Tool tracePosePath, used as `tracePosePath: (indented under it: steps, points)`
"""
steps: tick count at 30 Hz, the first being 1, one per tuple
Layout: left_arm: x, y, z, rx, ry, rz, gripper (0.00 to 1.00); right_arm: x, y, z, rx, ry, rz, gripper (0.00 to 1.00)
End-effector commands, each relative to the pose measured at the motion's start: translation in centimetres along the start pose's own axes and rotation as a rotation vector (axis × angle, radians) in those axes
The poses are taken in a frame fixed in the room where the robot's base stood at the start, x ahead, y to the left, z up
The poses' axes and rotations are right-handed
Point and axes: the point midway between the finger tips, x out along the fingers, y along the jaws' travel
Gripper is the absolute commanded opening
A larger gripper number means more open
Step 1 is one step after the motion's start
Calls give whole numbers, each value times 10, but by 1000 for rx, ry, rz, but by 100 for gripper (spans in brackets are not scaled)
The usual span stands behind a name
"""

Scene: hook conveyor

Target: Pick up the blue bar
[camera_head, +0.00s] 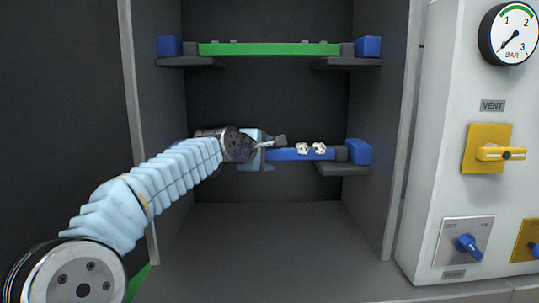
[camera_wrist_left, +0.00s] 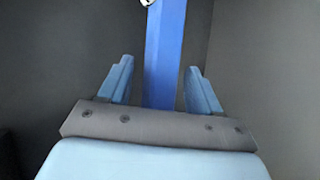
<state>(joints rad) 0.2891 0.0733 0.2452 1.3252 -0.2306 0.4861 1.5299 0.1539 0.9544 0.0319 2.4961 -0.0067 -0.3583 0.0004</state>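The blue bar (camera_head: 283,154) lies level in the cabinet at the lower shelf height, its right end in a grey and blue holder. White pieces (camera_head: 311,148) sit on its top. My left gripper (camera_head: 266,143) is at the left part of the bar, and hides its left end in the head view. In the left wrist view the blue bar (camera_wrist_left: 165,50) runs between the two light blue fingers of my left gripper (camera_wrist_left: 160,78). The fingers are apart, with a gap on each side of the bar. My right gripper is not in view.
A green bar (camera_head: 269,48) lies on the upper supports. The right lower support bracket (camera_head: 342,169) juts out below the blue bar. Cabinet walls stand close on both sides. The cabinet floor (camera_head: 285,235) is clear. A panel (camera_head: 455,130) with gauge and knobs stands at right.

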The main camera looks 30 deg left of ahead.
Motion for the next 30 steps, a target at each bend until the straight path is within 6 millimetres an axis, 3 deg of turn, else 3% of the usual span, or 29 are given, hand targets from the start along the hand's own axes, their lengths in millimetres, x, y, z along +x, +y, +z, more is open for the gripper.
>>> tracePosePath:
  steps: [2,12,25,30]
  points:
    - [0,0,0,0,0,0,51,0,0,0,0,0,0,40]
    - [0,-1,0,1,0,-4,0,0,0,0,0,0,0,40]
    - [1,-2,0,4,0,-8,0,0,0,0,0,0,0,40]
    - [-3,10,2,6,-1,-5,0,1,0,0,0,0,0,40]
